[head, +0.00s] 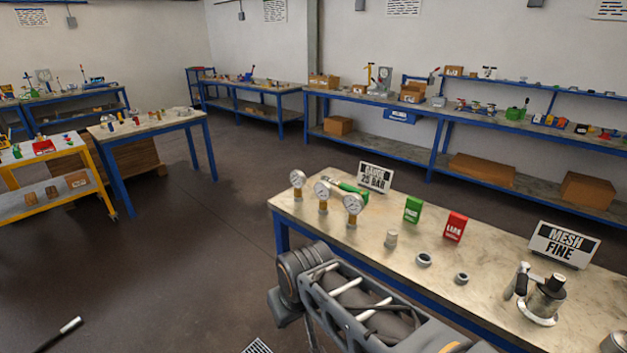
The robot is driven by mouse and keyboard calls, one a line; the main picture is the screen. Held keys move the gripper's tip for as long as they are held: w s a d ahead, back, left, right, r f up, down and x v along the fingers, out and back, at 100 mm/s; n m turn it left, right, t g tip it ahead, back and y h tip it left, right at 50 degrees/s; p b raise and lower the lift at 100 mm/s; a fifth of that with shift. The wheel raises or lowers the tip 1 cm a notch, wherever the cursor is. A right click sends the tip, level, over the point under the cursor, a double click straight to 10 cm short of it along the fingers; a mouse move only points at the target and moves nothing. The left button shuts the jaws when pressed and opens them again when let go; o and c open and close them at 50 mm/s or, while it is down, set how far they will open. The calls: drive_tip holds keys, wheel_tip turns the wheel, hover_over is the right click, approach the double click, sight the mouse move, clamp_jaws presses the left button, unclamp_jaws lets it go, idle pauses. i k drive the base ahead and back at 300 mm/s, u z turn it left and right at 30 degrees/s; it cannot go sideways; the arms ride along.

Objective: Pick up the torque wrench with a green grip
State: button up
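A long thing with a green grip (350,189) lies on the near bench, behind the pressure gauges and beside the "GAUGE 25 BAR" sign. It may be the torque wrench, but the gauges partly cover it and it is too small to be sure. My arm shows at the bottom middle, in front of the near bench. My gripper is not in view, so I cannot see whether it holds anything.
The near bench (390,207) holds three gauges (322,192), a green box (413,209), a red box (454,227), small metal fittings, a "MESH FINE" sign (564,244) and a metal vessel (544,298). Other benches line the walls. Open floor (190,270) lies left.

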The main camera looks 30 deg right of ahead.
sight(342, 185)
drive_tip(key=z, duration=0.25)
drive_tip(key=i, duration=1.2)
drive_tip(key=z, duration=0.8)
drive_tip(key=i, duration=0.35)
drive_tip(key=z, duration=0.15)
